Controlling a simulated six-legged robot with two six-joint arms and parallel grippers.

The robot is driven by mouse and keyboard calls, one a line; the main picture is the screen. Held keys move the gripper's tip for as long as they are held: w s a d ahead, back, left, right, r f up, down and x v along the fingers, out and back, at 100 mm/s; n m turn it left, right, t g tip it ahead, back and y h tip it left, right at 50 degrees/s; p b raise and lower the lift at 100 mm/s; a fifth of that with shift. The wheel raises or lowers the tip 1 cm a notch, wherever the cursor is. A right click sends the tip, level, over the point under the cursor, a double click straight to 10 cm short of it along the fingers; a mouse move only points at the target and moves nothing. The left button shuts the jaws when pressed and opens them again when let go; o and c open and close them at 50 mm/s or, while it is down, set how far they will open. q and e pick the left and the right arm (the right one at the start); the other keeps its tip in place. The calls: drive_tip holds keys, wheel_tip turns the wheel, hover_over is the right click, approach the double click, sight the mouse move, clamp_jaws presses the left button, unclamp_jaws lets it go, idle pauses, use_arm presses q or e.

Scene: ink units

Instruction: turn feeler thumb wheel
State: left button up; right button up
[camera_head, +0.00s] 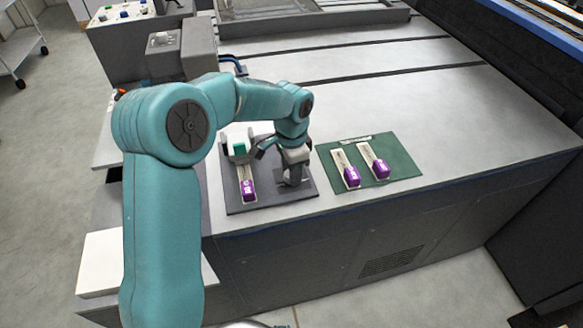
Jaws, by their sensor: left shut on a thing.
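My left gripper (293,172) reaches down over the right part of a dark grey mat (232,206). It is shut on the feeler thumb wheel, which my gripper and wrist mostly hide, so its turn angle cannot be told. Left of the gripper on the same mat is a pale narrow holder with a green block (239,148) at its far end and a purple-ended piece (249,192) at its near end. My right gripper is not in view.
A green mat (404,172) lies to the right with two pale strips with purple ends, one on the left (352,176) and one on the right (380,168). A control box with buttons (122,14) stands far left.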

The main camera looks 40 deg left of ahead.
use_arm(q)
drive_tip(key=o, duration=1.1)
drive_tip(key=shift+c, duration=0.2)
drive_tip(key=shift+r, duration=0.1)
wheel_tip(320, 180, up, 16)
drive_tip(key=p, duration=0.2)
